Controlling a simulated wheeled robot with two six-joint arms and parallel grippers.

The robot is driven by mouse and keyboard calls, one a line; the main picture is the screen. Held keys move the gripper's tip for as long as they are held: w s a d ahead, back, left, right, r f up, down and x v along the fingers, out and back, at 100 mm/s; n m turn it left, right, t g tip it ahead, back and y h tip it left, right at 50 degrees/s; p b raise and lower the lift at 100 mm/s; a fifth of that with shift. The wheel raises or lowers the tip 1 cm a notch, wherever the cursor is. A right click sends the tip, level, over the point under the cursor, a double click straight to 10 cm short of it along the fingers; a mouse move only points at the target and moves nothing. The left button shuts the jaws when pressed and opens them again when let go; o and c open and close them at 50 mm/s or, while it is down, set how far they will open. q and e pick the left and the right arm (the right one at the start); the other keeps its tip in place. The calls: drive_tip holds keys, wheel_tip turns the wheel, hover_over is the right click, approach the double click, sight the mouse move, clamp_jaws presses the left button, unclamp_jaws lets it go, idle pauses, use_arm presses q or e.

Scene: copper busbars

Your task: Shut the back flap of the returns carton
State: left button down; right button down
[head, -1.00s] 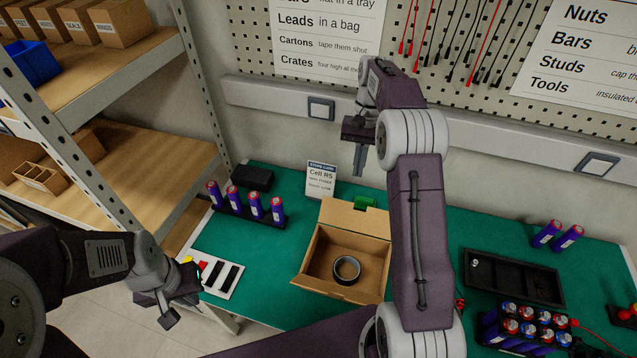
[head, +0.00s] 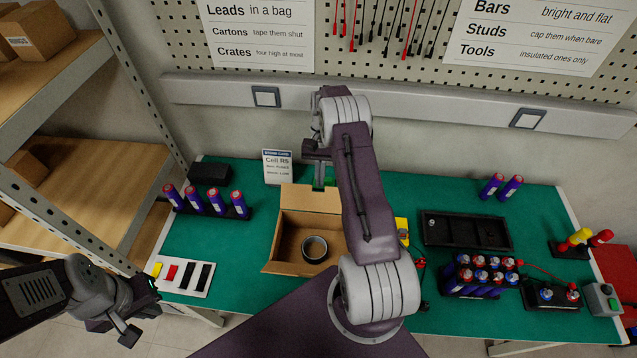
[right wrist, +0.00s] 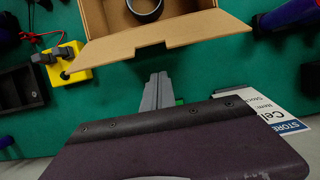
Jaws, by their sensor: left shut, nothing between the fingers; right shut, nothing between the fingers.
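The open brown carton (head: 272,245) stands on the green bench mat with a dark tape roll (head: 314,249) inside. Its back flap (head: 300,198) stands up from the rear edge, open. In the right wrist view the flap (right wrist: 110,47) has a notch in its free edge. My right gripper (head: 319,178) is shut and empty, pointing down just behind the flap. In the right wrist view its fingers (right wrist: 157,92) are close to the notch, with a small gap visible. My left gripper (head: 130,335) is shut and empty, off the bench's front left.
A card stand (head: 278,167) and a partly hidden green item (head: 329,182) are behind the carton. A battery rack (head: 210,208) is at left. A yellow device (head: 402,230), a black tray (head: 465,232) and more batteries (head: 482,270) are at right.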

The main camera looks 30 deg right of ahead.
sight(318, 199)
drive_tip(key=s+a+p, duration=0.1)
drive_tip(key=s+a+r, duration=0.1)
drive_tip(key=shift+s+a+r+p, duration=0.15)
drive_tip(key=shift+s+r+p, duration=0.1)
drive_tip(key=shift+s+p, duration=0.1)
drive_tip(key=shift+w, duration=0.1)
